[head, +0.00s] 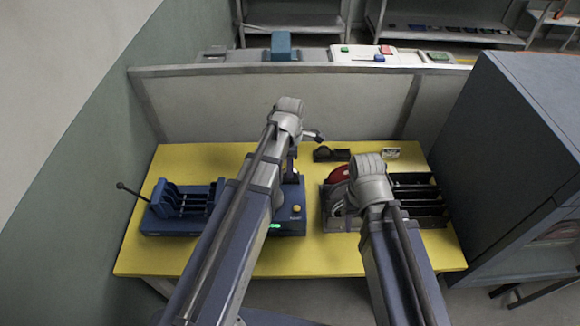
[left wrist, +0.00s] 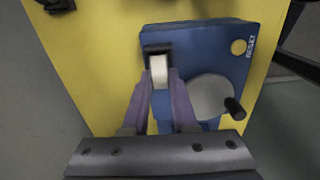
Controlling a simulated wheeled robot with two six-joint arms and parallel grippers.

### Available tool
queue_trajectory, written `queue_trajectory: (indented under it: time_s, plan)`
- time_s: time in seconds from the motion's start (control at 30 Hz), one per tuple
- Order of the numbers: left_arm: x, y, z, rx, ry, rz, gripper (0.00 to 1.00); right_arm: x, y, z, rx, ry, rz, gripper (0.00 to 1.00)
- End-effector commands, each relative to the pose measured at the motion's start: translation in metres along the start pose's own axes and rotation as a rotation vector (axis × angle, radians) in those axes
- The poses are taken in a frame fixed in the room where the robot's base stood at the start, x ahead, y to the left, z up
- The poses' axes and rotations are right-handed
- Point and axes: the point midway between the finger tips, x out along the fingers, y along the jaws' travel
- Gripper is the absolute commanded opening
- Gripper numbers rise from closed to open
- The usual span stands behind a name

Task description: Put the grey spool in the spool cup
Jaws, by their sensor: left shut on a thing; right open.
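My left gripper (left wrist: 160,78) is shut on the grey spool (left wrist: 160,67), which looks pale and sits between the two purple fingers in the left wrist view. The spool is over the blue device, directly beside a small black holder (left wrist: 157,49) that may be the spool cup. I cannot tell whether the spool touches it. In the head view my left gripper (head: 291,155) is largely hidden behind its own arm, and the spool is not visible. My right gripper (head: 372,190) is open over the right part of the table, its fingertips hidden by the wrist.
The blue device has a yellow reset button (left wrist: 238,47) and a grey crank disc (left wrist: 207,95) with a black handle. A blue slotted rack (head: 185,208) stands left on the yellow table (head: 190,160). A black slotted tray (head: 415,195) stands right. A grey cabinet (head: 520,130) borders the right side.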

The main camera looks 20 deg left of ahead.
Motion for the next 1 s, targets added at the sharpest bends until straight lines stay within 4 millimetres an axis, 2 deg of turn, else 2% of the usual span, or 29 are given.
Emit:
queue_trajectory:
  time_s: [0.23, 0.27, 0.5, 0.57, 0.73, 0.9, 1.0]
  plan:
    - [0.0004, 0.0000, 0.0000, 0.000, 0.000, 0.000, 0.00, 0.0004, 0.0000, 0.0000, 0.000, 0.000, 0.000, 0.50]
    - [0.0004, 0.0000, 0.0000, 0.000, 0.000, 0.000, 0.29, 0.0004, 0.0000, 0.0000, 0.000, 0.000, 0.000, 0.50]
    - [0.0004, 0.0000, 0.0000, 0.000, 0.000, 0.000, 0.56, 0.0004, 0.0000, 0.0000, 0.000, 0.000, 0.000, 0.50]
    - [0.0004, 0.0000, 0.0000, 0.000, 0.000, 0.000, 0.61, 0.0004, 0.0000, 0.0000, 0.000, 0.000, 0.000, 0.50]
    - [0.0004, 0.0000, 0.0000, 0.000, 0.000, 0.000, 0.62, 0.0004, 0.0000, 0.0000, 0.000, 0.000, 0.000, 0.50]
    - [0.0004, 0.0000, 0.0000, 0.000, 0.000, 0.000, 0.81, 0.0004, 0.0000, 0.0000, 0.000, 0.000, 0.000, 0.50]
    - [0.0004, 0.0000, 0.0000, 0.000, 0.000, 0.000, 0.81, 0.0004, 0.0000, 0.0000, 0.000, 0.000, 0.000, 0.50]
